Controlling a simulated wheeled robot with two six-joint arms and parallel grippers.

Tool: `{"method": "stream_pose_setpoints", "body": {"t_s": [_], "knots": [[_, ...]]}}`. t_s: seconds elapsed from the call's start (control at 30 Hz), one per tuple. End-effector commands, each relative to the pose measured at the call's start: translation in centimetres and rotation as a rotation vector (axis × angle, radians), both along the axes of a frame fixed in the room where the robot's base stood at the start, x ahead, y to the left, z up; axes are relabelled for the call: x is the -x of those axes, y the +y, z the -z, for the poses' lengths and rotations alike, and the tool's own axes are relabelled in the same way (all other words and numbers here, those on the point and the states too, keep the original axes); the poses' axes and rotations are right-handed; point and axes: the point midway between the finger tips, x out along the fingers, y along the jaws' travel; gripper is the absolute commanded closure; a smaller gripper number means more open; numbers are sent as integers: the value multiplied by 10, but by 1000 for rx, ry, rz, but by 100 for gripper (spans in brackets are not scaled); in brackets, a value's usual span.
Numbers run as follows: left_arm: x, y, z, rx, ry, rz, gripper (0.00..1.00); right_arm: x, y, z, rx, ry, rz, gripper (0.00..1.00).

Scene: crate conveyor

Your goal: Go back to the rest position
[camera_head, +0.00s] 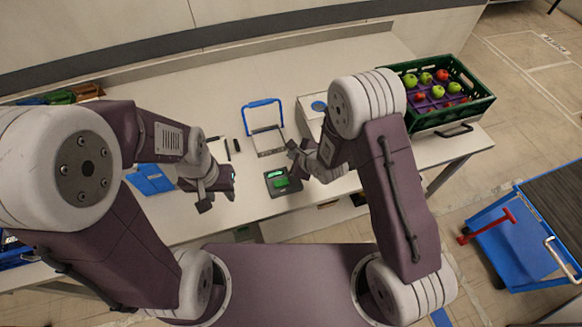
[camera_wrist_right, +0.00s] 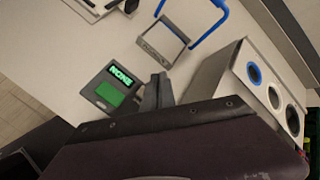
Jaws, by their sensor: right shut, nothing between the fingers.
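My right gripper (camera_head: 293,152) is over the worktable, right of its middle, with its fingers together and nothing held. In the right wrist view its fingertips (camera_wrist_right: 157,92) show shut beside a small dark device. My left gripper (camera_head: 217,190) is over the front left part of the table. Its two dark fingers look apart, with nothing seen between them. Both arms are bent and reach forward over the table.
The dark device (camera_head: 283,182) has a green screen reading "NONE" (camera_wrist_right: 121,76). A blue-handled frame (camera_head: 264,104) stands behind it. A white box with round holes (camera_wrist_right: 238,75) is close right. A green crate (camera_head: 455,115) holds apples. A blue cart (camera_head: 515,240) stands right.

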Motion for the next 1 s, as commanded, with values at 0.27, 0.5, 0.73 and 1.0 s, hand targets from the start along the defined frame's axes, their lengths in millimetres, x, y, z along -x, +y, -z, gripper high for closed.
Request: {"method": "stream_pose_setpoints", "body": {"t_s": [0.27,0.5,0.73,1.0], "knots": [[0,0,0,0,0,0,64,0,0,0,0,0,0,100],[0,0,31,0,0,0,64,-46,-36,-48,-47,-152,104,100],[0,0,67,0,0,0,64,-13,-137,-88,370,-179,5,100],[0,0,74,0,0,0,64,117,-175,-49,905,60,-855,100]]}}
